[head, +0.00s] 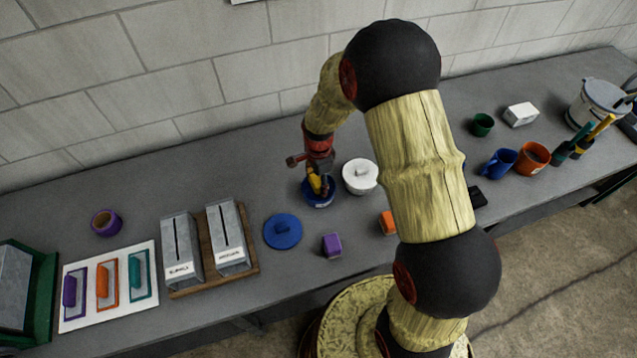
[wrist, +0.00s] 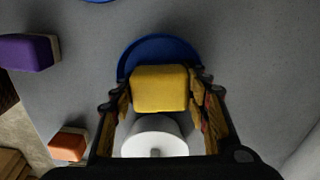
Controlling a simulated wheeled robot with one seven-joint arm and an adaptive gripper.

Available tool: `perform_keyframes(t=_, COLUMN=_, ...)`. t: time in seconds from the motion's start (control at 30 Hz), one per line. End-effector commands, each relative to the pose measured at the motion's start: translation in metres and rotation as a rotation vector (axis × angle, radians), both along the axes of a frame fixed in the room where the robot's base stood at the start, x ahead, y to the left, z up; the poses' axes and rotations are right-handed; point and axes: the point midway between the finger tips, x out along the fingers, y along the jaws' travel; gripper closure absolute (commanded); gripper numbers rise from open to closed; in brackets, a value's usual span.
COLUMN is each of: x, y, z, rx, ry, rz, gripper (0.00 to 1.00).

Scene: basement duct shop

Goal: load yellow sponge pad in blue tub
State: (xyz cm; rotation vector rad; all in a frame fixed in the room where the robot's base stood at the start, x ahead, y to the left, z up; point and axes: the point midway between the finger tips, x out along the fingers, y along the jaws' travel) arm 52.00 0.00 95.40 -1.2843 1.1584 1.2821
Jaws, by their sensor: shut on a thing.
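The yellow sponge pad (wrist: 160,89) is held between the two fingers of my gripper (wrist: 161,95) in the wrist view. The blue tub (wrist: 155,48) lies below and behind the sponge in that view, partly hidden by it. In the head view the tub (head: 319,194) stands on the bench with my gripper (head: 319,184) over its opening, pointing down. The sponge shows there only as a small yellow patch, and I cannot tell how deep it sits relative to the tub's rim.
A white lidded pot (head: 360,176) stands close to the right of the tub. A blue lid (head: 283,231) lies at left. A purple block (head: 332,245) and an orange block (head: 388,222) lie nearer the bench's front edge. Metal slotted boxes (head: 229,238) stand further left.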

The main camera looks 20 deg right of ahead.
Motion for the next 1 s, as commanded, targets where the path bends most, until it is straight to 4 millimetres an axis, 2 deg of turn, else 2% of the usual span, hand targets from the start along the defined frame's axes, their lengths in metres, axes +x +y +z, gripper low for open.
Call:
perform_keyframes(t=0.37, x=-0.001, y=0.0, z=0.001, rx=0.0, ry=0.003, rz=0.0, gripper=0.74)
perform_keyframes(t=1.0, x=0.0, y=0.0, z=0.048, rx=0.0, ry=0.0, rz=0.0, gripper=0.74)
